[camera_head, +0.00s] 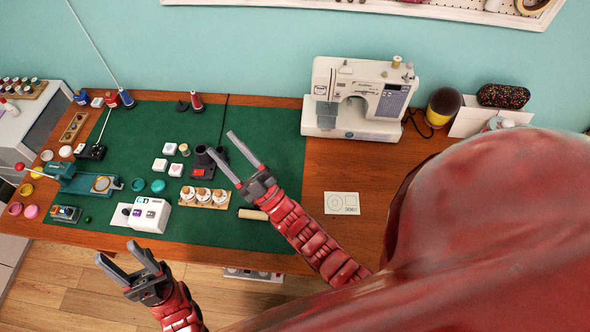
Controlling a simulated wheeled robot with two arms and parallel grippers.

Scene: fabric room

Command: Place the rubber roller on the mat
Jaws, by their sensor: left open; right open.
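The green mat (262,150) covers the left and middle of the wooden table. A cream cylinder (252,214) lies at the mat's front right part, partly hidden by my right arm; it may be the rubber roller's handle, but I cannot tell. A dark stand-like item (204,163) sits on the mat beside my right gripper. My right gripper (221,143) is open and empty above the mat, fingers pointing to the back left. My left gripper (115,251) is open and empty in front of the table's front edge, clear of everything.
A sewing machine (357,98) stands at the back right. White blocks, a rack of small jars (204,197), a white box (150,214) and a teal press (88,181) crowd the mat's left half. A card (341,203) lies on bare wood at right.

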